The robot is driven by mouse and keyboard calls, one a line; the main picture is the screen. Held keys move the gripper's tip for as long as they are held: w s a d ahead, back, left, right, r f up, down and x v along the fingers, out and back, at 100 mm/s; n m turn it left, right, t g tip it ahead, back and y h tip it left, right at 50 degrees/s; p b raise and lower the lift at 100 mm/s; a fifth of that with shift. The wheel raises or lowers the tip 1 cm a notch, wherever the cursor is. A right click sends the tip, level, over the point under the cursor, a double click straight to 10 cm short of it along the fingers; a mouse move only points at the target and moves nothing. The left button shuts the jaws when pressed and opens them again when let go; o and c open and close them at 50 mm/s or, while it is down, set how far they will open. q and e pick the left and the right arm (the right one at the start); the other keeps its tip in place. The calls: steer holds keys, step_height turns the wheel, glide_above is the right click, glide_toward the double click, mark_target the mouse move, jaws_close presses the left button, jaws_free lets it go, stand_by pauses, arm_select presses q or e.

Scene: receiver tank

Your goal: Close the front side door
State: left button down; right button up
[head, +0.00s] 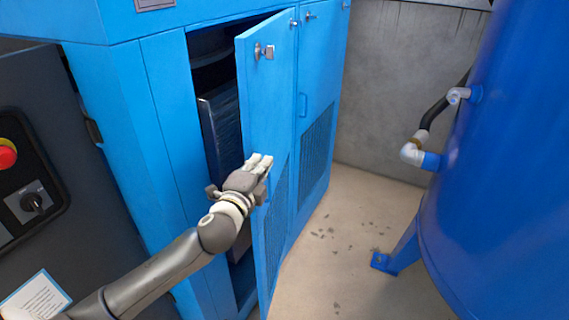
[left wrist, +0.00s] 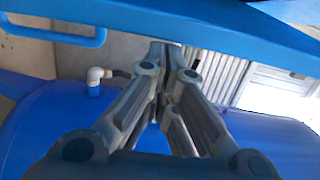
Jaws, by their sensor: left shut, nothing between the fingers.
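The front side door (head: 268,95) is a blue panel of the blue cabinet (head: 165,110), with a silver latch near its top and a vented lower part. It stands ajar, and a dark gap shows the cabinet's inside. My left gripper (head: 262,162) is shut and empty, in front of the door's free edge at about mid height. In the left wrist view, the closed fingertips (left wrist: 168,50) reach up to a blue panel (left wrist: 215,28) across the top. I cannot tell whether they touch it. My right gripper is in neither view.
A second blue door (head: 318,80) beside it looks closed. A large blue tank (head: 500,150) with a pipe elbow (head: 412,153) stands at the right. Concrete floor (head: 345,240) lies clear between cabinet and tank. A dark control panel (head: 35,190) is at the left.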

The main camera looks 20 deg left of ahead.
mark_target(246, 157)
arm_select(q)
steer(key=a, duration=0.2)
steer(key=s+a, duration=0.1)
steer(key=a, duration=0.1)
steer(key=shift+a, duration=0.15)
steer(key=shift+s+a, duration=0.15)
steer(key=shift+a, duration=1)
steer(key=shift+s+a, duration=0.1)
steer(key=shift+a, duration=1)
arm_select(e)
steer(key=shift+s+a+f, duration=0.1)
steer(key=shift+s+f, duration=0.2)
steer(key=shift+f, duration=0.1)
